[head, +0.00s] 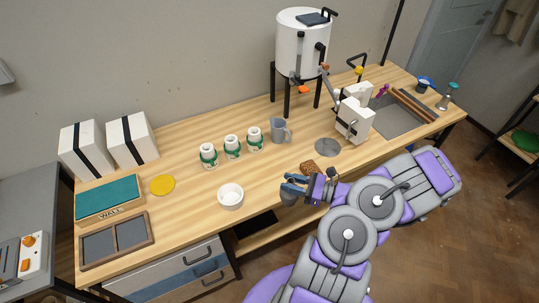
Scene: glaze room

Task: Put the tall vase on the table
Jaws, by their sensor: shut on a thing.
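My gripper (291,188) is in the head view, over the table's front edge near the middle. It is shut on a blue-grey thing that shows only in small part between the fingers. I cannot tell from this view whether it is the tall vase. No tall vase can be made out standing anywhere. The wooden table (190,205) runs along the wall, and my gripper is at its front side.
A white bowl (230,201) stands left of my gripper, and a brown speckled piece (309,167) lies just beyond it. Several white-and-green jars (232,150) and a grey jug (280,133) stand behind. Bare tabletop lies between bowl and jug.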

